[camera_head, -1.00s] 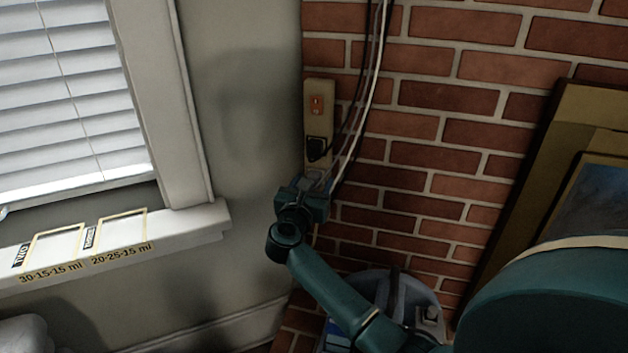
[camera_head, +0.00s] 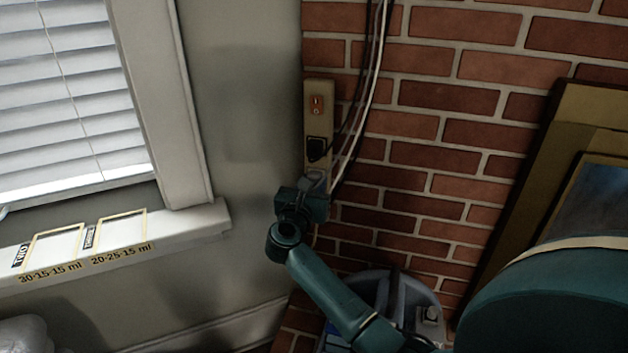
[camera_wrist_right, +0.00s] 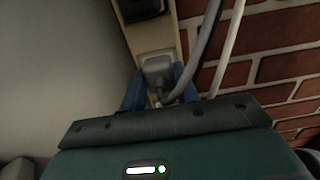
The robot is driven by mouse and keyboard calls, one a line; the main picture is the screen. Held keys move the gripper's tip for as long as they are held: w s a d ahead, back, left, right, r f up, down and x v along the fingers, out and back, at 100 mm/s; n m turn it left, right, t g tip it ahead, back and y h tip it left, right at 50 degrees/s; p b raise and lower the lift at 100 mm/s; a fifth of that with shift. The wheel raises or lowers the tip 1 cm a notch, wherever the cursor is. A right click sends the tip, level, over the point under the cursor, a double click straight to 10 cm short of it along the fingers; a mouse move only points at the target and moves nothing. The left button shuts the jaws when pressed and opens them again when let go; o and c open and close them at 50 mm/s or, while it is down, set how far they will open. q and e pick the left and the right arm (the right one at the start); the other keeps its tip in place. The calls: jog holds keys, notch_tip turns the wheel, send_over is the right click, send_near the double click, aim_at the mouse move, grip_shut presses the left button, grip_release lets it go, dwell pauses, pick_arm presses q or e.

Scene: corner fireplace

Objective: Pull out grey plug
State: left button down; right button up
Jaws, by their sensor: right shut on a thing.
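The grey plug (camera_wrist_right: 157,72) is between the two blue fingers of my right gripper (camera_wrist_right: 159,80), at the lower part of the beige power strip (camera_wrist_right: 148,32). The gripper is shut on it. In the head view the grey plug (camera_head: 316,181) shows just above the right gripper (camera_head: 312,188), at the strip's lower end (camera_head: 321,160). I cannot tell whether its prongs are still in the socket. A black plug (camera_head: 317,148) sits in the strip above it and also shows in the wrist view (camera_wrist_right: 141,8). My left gripper is not in view.
Black and pale cables (camera_head: 371,85) run down the brick wall (camera_head: 445,95) right of the strip. A window sill (camera_head: 190,232) is at the left, a wooden frame (camera_head: 535,195) at the right. A grey container (camera_head: 405,300) stands below, behind my right arm.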

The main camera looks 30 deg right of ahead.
jog(key=shift+a, duration=0.1)
grip_shut()
jog(key=shift+p+v, duration=0.55)
jog(key=shift+v, duration=2.4)
